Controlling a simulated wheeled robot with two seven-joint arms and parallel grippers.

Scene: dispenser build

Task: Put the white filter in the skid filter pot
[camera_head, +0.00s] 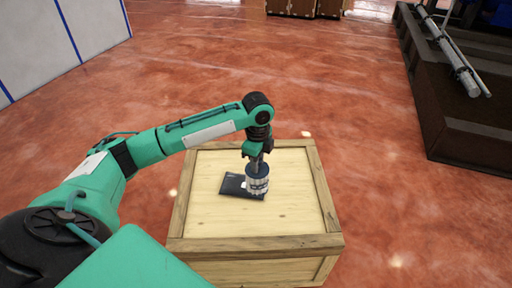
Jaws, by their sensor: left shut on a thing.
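A small cylinder with a dark blue top and a pale, dark-marked side, which looks like the white filter (257,184), stands upright over the middle of a wooden crate (215,216). My left gripper (256,164) points down from above and is shut on its top. I cannot tell if the filter touches the crate top or hangs just above it. A flat dark item (235,187) lies on the crate, partly behind the filter. No filter pot can be made out for sure. My right gripper is not in view.
A dark skid-like frame (466,150) with a long grey tube (458,66) stands at the right. A white wall panel (60,45) is at the upper left. Brown boxes (303,7) stand far back. The red floor between is clear.

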